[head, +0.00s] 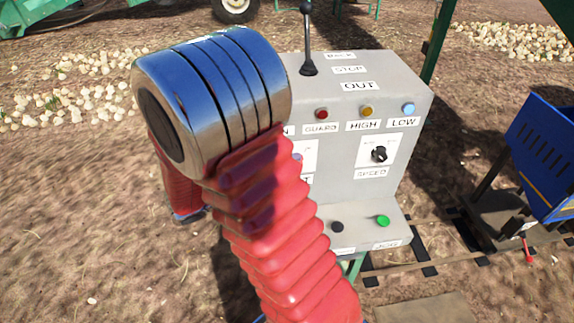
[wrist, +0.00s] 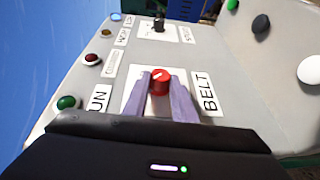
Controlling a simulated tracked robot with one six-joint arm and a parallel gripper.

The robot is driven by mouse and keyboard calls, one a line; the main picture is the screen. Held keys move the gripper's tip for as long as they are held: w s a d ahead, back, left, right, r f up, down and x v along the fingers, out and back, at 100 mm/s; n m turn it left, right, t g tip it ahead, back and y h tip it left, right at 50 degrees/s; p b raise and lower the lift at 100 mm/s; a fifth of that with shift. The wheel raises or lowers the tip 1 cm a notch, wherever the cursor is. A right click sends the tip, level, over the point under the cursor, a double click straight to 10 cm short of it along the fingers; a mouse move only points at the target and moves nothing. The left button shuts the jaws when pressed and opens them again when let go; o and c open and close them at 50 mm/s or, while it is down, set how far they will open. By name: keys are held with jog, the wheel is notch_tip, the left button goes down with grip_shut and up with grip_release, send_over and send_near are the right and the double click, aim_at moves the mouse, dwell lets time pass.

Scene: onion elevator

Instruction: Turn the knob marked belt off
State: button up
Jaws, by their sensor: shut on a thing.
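The red knob (wrist: 160,76) sits on a white plate beside the label BELT (wrist: 208,93) in the wrist view. It has a white mark on top, slanting up to the right. My gripper (wrist: 161,84) is shut on this knob, one pale purple finger on each side. In the head view the grey control panel (head: 400,90) stands upright, and my red-sleeved arm covers its left part, including the belt knob and my gripper.
A black lever (head: 308,45) rises from the panel top. The black speed knob (head: 379,154) is to the right. A black button (head: 337,227) and a green button (head: 383,220) sit on the lower ledge. A blue hopper (head: 545,150) stands further right.

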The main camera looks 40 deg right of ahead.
jog(key=shift+s+f+n+h, duration=0.1)
jog(key=shift+f+n+h, duration=0.2)
jog(key=shift+f+h, duration=0.1)
jog(key=o, duration=1)
jog(key=shift+r, duration=0.15)
jog(key=shift+o, duration=0.2)
jog(key=shift+a, duration=0.15)
jog(key=v, duration=1.3)
jog(key=shift+a, duration=0.3)
